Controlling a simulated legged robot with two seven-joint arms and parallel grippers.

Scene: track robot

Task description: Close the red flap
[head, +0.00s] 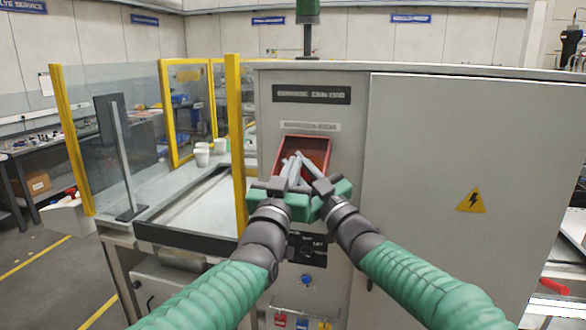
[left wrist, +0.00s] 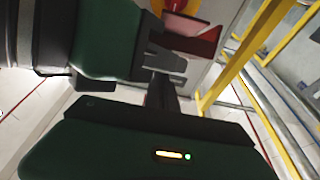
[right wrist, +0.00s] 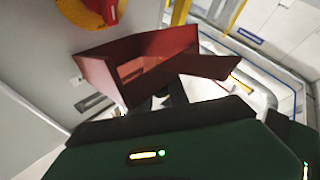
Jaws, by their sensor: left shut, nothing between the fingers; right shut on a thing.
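The red flap (head: 318,147) is a tray-like red box tilted open out of the grey cabinet front, with its inside showing. The right wrist view shows its red walls (right wrist: 110,78) standing away from the panel. My left gripper (head: 293,160) and my right gripper (head: 303,160) meet in front of it, fingers close together. The left fingers are shut and empty. The right fingers are shut at the flap's near edge, their tips partly hidden behind it in the right wrist view. In the left wrist view, the flap (left wrist: 195,42) shows beyond the right gripper's grey fingers.
The grey cabinet (head: 470,130) fills the right side, with a yellow warning triangle (head: 471,199). A yellow post (head: 236,140) stands left of the flap, beside a white worktop (head: 190,215) with white cups (head: 202,155). A blue button (head: 307,279) sits below my grippers.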

